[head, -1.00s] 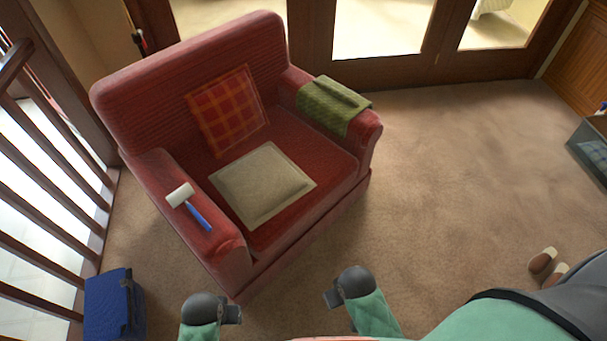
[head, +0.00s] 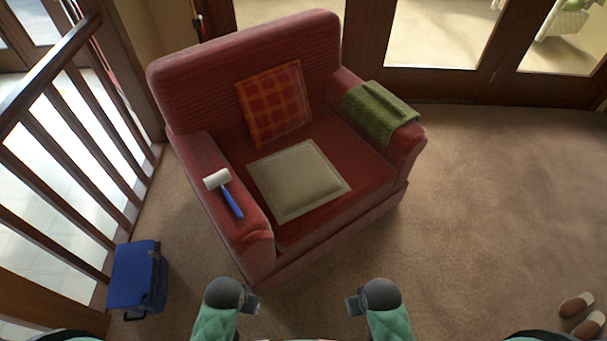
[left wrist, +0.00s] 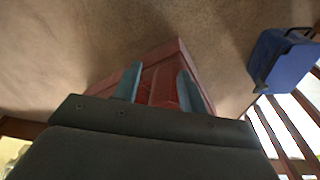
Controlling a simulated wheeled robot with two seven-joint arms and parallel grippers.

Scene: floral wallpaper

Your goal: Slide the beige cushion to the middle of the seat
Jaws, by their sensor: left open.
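The beige cushion (head: 299,180) lies flat on the seat of the red armchair (head: 352,209). It sits closer to the left armrest, with a wider strip of bare seat on its right. My left gripper (head: 254,303) is in front of the armchair, below the seat's front edge in the picture, apart from the cushion. In the left wrist view its two blue-grey fingers (left wrist: 160,72) are spread and empty, with the red chair beyond them. My right gripper (head: 352,304) is also in front of the chair, touching nothing; its fingers are too small to read.
A plaid pillow (head: 273,104) leans on the backrest. A lint roller (head: 224,191) lies on the left armrest, a green cloth (head: 380,112) on the right one. A blue box (head: 134,276) stands beside a railing. Slippers (head: 581,314) lie at lower right. Carpet right of the chair is clear.

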